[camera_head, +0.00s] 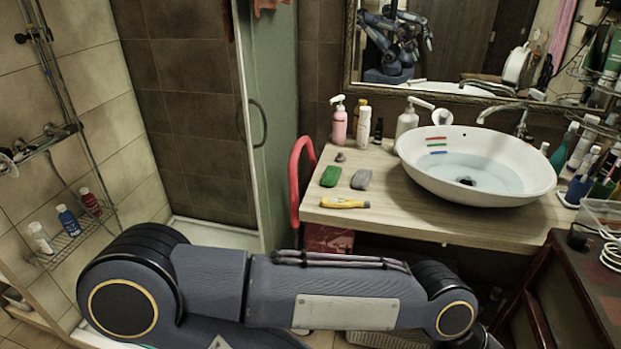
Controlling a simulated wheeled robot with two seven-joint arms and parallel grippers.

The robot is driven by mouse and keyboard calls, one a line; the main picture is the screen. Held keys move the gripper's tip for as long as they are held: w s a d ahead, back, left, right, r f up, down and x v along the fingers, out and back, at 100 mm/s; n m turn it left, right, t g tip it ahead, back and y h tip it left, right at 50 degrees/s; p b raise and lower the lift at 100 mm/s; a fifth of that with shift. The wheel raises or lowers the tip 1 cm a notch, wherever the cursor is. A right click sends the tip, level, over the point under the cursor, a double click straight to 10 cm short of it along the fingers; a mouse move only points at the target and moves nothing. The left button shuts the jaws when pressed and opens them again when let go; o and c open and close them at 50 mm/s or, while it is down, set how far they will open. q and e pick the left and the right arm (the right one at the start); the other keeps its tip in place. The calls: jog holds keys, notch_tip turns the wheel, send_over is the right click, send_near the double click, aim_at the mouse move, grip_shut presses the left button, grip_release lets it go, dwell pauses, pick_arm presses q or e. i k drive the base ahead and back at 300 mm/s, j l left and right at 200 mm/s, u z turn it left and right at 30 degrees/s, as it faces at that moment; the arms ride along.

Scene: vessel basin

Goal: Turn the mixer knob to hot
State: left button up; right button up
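The metal mixer tap (521,124) stands behind the right part of the white basin (556,170). Its spout curves left over the rim. The knob is too small to tell apart from the tap body, and so is its setting. Red, green and blue stripes (437,145) mark the basin's inner left wall. The basin holds water around a dark drain. One of my arms lies across the bottom of the view, below the counter and apart from the tap. Neither gripper is in view.
The wooden counter (420,215) carries a green sponge (331,176), a grey sponge (361,179), a yellow-handled tool (344,203) and a pink soap bottle (339,124). Bottles and brushes crowd the right side. A red chair-like frame (295,180) stands left of the counter. A mirror (450,50) hangs behind.

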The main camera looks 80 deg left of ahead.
aim_at(444, 115)
jog(key=u, duration=2.65)
